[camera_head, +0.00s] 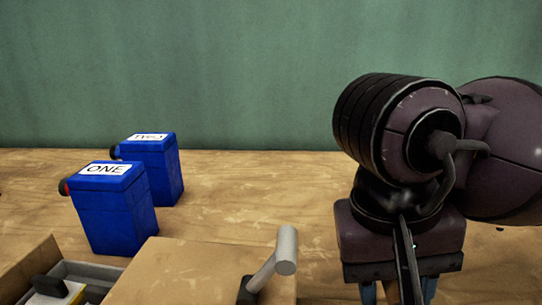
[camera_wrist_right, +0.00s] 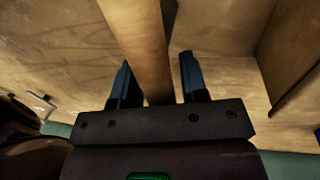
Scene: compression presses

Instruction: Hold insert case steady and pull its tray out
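My right gripper (camera_head: 398,292) points down over the table at the right of the head view, its lower end cut by the frame edge. In the right wrist view the right gripper (camera_wrist_right: 157,75) has its two blue fingers apart. A pale wooden bar (camera_wrist_right: 140,40) shows in the gap between them; I cannot tell whether it touches either finger. A wooden case with a grey tray (camera_head: 85,272) shows partly at the bottom left of the head view. I cannot tell for sure whether it is the insert case. My left gripper is not in view.
A wooden box top (camera_head: 175,272) with a grey lever handle (camera_head: 272,264) stands at the bottom middle. Two blue containers, labelled ONE (camera_head: 115,212) and TWO (camera_head: 160,170), stand behind at the left. The wooden table (camera_head: 270,195) is bare between them and my right arm.

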